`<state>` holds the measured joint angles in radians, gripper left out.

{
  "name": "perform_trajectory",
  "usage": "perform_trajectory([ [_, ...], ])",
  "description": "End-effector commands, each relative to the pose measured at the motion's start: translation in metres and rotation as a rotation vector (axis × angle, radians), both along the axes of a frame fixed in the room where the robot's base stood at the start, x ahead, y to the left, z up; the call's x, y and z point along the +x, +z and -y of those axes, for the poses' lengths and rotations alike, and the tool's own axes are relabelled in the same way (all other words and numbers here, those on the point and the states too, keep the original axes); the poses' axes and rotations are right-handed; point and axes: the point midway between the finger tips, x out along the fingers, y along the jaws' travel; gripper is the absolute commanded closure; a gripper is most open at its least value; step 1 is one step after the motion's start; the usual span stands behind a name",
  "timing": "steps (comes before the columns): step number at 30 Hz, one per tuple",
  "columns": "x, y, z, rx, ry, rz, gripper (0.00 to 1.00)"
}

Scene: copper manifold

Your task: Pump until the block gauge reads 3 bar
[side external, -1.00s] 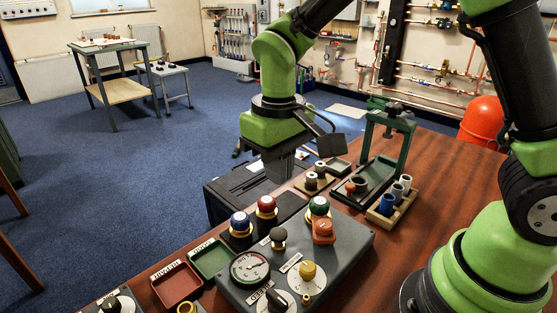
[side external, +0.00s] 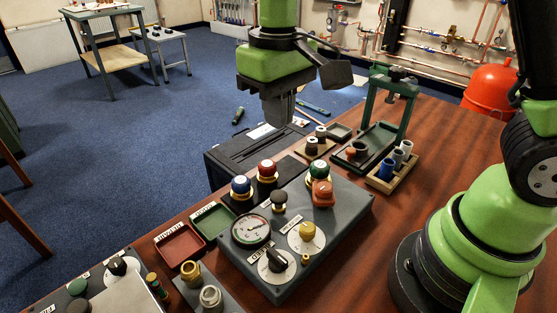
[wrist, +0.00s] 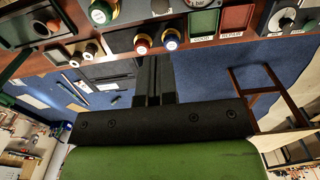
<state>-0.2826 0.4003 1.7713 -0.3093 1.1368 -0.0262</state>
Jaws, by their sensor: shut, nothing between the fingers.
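The grey manifold block (side external: 345,220) sits on the wooden table. Its round white-faced gauge (side external: 251,230) is at the block's front left; the needle shows, but the numbers are too small to read.
Red (side external: 180,245) and green (side external: 213,220) trays lie left of the block. A green press frame (side external: 404,100) and a wooden holder with cylinders (side external: 397,178) stand at the back right. Brass fittings (side external: 191,272) are at the front. Bare table lies right of the block.

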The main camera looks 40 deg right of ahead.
Motion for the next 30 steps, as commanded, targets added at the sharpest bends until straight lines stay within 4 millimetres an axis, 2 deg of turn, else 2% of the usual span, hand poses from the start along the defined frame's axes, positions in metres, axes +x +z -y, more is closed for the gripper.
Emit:
perform_trajectory([
  [7,0.0,-0.002,0.0,0.0,0.001,-0.001,1.0],
  [11,0.0,-0.011,0.0,-0.001,0.002,-0.004,1.0],
  [14,-0.001,-0.027,0.0,-0.002,0.001,-0.007,1.0],
  [24,-0.001,-0.1,0.0,-0.002,0.0,-0.007,1.0],
  [30,-0.001,-0.129,0.0,-0.001,0.0,-0.005,1.0],
])
